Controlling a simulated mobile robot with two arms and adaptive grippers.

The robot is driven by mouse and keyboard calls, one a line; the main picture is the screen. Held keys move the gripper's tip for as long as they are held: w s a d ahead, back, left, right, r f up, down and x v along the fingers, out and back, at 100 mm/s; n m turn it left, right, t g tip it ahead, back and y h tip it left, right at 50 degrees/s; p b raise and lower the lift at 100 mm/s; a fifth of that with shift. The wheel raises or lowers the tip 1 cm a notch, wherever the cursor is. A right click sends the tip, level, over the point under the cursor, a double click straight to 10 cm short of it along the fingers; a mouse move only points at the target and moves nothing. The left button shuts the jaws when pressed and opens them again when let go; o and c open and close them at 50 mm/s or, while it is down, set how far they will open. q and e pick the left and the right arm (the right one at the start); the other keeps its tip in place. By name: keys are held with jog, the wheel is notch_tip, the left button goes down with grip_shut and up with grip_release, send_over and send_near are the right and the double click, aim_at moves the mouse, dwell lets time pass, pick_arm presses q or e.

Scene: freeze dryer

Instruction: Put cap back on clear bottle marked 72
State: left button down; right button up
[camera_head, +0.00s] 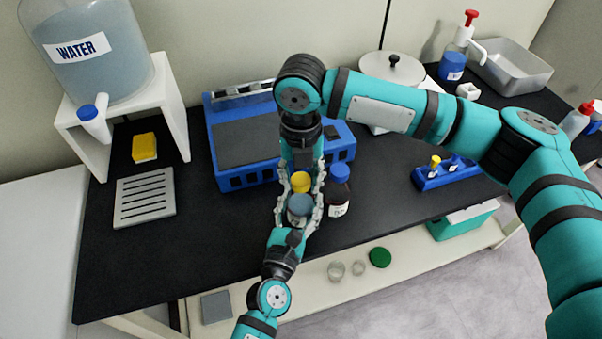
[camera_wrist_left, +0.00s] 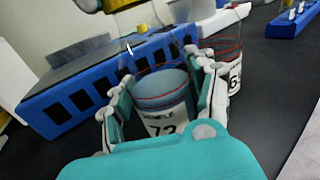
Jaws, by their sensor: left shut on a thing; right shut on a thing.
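The clear bottle marked 72 (camera_wrist_left: 163,118), with blue-grey contents and an open top, stands upright between the fingers of my left gripper (camera_wrist_left: 158,92), which is shut on it. In the head view the bottle (camera_head: 299,207) shows from above, with my left gripper (camera_head: 300,212) around it. My right gripper (camera_head: 301,178) comes down from above, shut on a yellow cap (camera_head: 300,182). The cap also shows at the top edge of the left wrist view (camera_wrist_left: 124,4), above the bottle and apart from it. The cap's underside is hidden.
A second bottle with a blue cap (camera_head: 339,188) stands close to the right of bottle 72. A blue device (camera_head: 240,143) is just behind. A blue rack (camera_head: 447,172) is farther right, a drain tray (camera_head: 145,198) left. The black counter front is mostly clear.

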jog(key=m, duration=0.6)
jog(key=shift+a+m, duration=0.15)
jog(key=shift+m, duration=0.15)
jog(key=m, duration=0.5)
jog(key=shift+a, duration=0.1)
jog(key=m, duration=0.3)
jog(key=shift+w, duration=0.1)
jog(key=m, duration=0.5)
jog(key=shift+m, duration=0.3)
jog(key=m, duration=0.2)
jog(key=shift+w+f+m, duration=0.1)
jog(key=shift+m, duration=0.2)
jog(key=m, duration=0.5)
jog(key=shift+w+m, duration=0.1)
jog(key=shift+m, duration=0.2)
jog(key=m, duration=0.8)
jog(key=shift+d, duration=0.2)
jog(key=m, duration=0.4)
jog(key=shift+d+m, duration=0.1)
jog(key=shift+m, duration=0.3)
jog(key=m, duration=0.2)
jog(key=shift+m, duration=0.4)
jog(key=m, duration=0.4)
jog(key=shift+d+m, duration=0.1)
jog(key=shift+m, duration=0.3)
jog(key=m, duration=0.4)
jog(key=shift+m, duration=0.3)
jog(key=m, duration=0.3)
